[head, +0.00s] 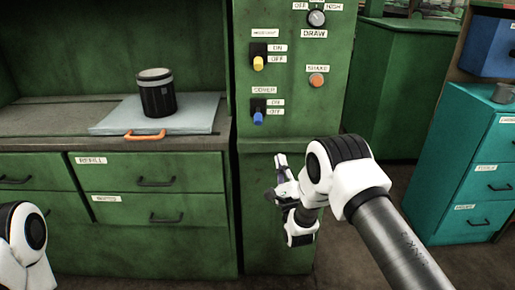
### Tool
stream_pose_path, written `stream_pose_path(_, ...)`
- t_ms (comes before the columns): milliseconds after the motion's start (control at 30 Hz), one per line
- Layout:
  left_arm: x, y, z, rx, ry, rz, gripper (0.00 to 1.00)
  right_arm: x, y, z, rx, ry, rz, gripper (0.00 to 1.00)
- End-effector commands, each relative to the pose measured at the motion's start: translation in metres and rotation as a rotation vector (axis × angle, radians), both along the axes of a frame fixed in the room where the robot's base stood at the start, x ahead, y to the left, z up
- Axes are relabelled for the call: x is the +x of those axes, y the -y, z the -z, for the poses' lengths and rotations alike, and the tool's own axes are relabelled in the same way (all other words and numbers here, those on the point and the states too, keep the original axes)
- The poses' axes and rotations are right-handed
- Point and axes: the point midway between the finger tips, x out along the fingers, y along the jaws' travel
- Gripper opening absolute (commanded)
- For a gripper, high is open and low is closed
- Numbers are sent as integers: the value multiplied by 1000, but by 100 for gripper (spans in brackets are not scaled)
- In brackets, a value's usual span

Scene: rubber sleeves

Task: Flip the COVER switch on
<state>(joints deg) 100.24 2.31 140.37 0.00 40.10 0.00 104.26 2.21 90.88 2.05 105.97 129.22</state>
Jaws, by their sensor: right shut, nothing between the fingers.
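The COVER switch (258,117) is on the green machine panel (295,100), below the yellow-tipped switch. It has a dark plate and a blue lever that points down, by the lower OFF label. My right gripper (279,168) is below the COVER switch and slightly to its right, apart from it, in front of the lower panel. It is shut and empty. On the left, only part of my left arm (28,240) shows, and its gripper is out of view.
A yellow-tipped switch (258,62), a dial (317,18) and an orange button (316,80) are on the same panel. A black ribbed canister (157,93) stands on a grey board (108,123) with an orange handle. Green drawers (150,175) are left, teal drawers (480,165) right.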

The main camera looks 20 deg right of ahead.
Motion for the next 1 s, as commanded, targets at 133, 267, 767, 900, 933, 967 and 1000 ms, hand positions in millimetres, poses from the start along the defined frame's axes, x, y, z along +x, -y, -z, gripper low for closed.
stream_pose_path(133,1,0,6,0,1,1,41,0,0,4,-1,1,0,0)
stream_pose_path(267,0,0,5,0,1,1,41,0,0,3,-1,0,0,0)
stream_pose_path(767,0,0,4,0,1,0,41,45,4,-23,-1,4,1,0)
stream_pose_path(900,0,0,4,0,1,0,41,72,6,-37,-1,3,0,0)
stream_pose_path(933,0,0,4,0,0,0,41,77,6,-41,-1,4,1,0)
stream_pose_path(967,0,0,4,0,0,0,41,83,7,-44,-1,2,1,0)
stream_pose_path(1000,0,0,4,0,0,0,41,90,7,-48,-1,1,0,0)
